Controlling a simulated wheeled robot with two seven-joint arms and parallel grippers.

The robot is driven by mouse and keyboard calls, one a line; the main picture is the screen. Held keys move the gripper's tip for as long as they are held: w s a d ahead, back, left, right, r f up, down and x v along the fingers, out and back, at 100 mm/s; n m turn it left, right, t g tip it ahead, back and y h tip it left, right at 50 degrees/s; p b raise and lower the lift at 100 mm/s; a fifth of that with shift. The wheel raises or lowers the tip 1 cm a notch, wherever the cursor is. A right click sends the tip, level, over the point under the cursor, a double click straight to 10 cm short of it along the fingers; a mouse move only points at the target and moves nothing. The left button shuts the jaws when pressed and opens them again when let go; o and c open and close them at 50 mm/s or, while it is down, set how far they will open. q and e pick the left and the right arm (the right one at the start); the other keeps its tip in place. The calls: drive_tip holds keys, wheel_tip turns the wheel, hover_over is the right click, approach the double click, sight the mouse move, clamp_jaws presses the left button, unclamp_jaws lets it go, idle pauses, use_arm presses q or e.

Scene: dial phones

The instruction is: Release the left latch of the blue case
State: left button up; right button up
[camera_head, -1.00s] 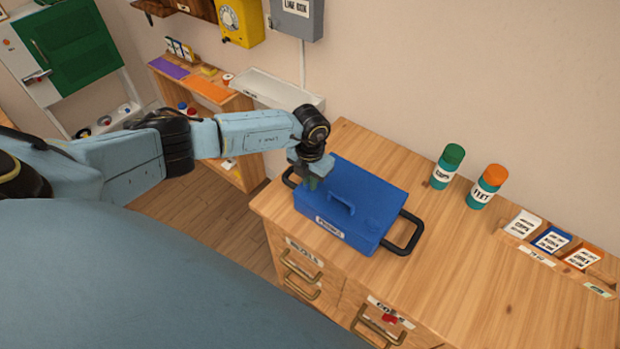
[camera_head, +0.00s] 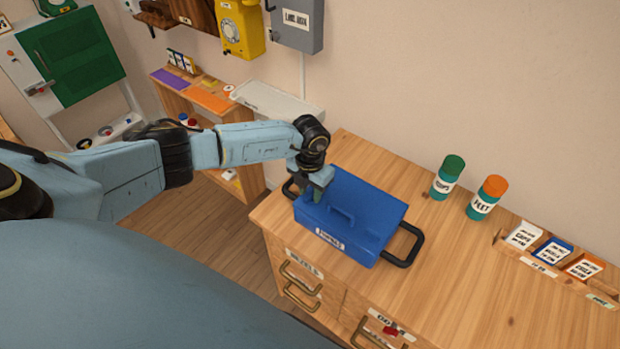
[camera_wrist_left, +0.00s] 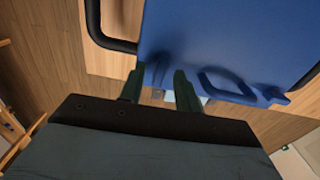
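The blue case (camera_head: 352,222) stands shut on the wooden cabinet top, with a raised handle on its lid, a white label on its front and black side handles. My left gripper (camera_head: 311,193) points down at the case's left part. In the left wrist view, the two dark green fingertips (camera_wrist_left: 160,80) are apart at the edge of the blue case (camera_wrist_left: 215,40). Blue surface shows between them, and a small pale piece (camera_wrist_left: 160,94) shows lower in the gap. I cannot make out the left latch clearly; the gripper covers that area. My right gripper is not in view.
Two green canisters, one with a green lid (camera_head: 447,178) and one with an orange lid (camera_head: 487,198), stand right of the case. A rack of cards (camera_head: 550,252) is farther right. The cabinet top between is clear. A low shelf (camera_head: 215,100) stands behind my left arm.

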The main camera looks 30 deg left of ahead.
sight(311, 195)
use_arm(q)
wheel_tip(311, 195, up, 13)
drive_tip(key=shift+b, duration=0.4)
drive_tip(key=shift+d, duration=0.1)
